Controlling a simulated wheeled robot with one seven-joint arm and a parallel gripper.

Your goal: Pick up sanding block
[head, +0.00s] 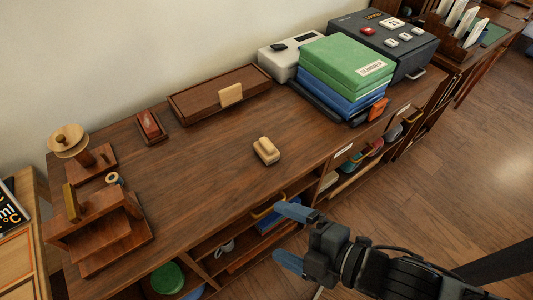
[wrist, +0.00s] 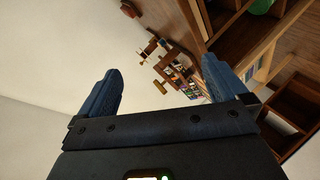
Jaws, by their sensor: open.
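A small pale tan block (head: 266,151) with a rounded raised top, which looks like the sanding block, lies on the dark wood cabinet top (head: 215,160) near its middle, towards the front edge. Bare wood surrounds it. My gripper (head: 279,233) is open and empty, in front of the cabinet, nearer the camera than the block and apart from it. In the wrist view the two blue fingers (wrist: 162,72) are spread wide with nothing between them. I cannot make out the block in the wrist view.
A long brown box (head: 220,94) and a small reddish block (head: 151,127) stand behind. Wooden pieces (head: 105,225) crowd the left end. Green and blue binders (head: 345,65) and a dark case (head: 400,50) fill the right end. Open shelves lie below the front edge.

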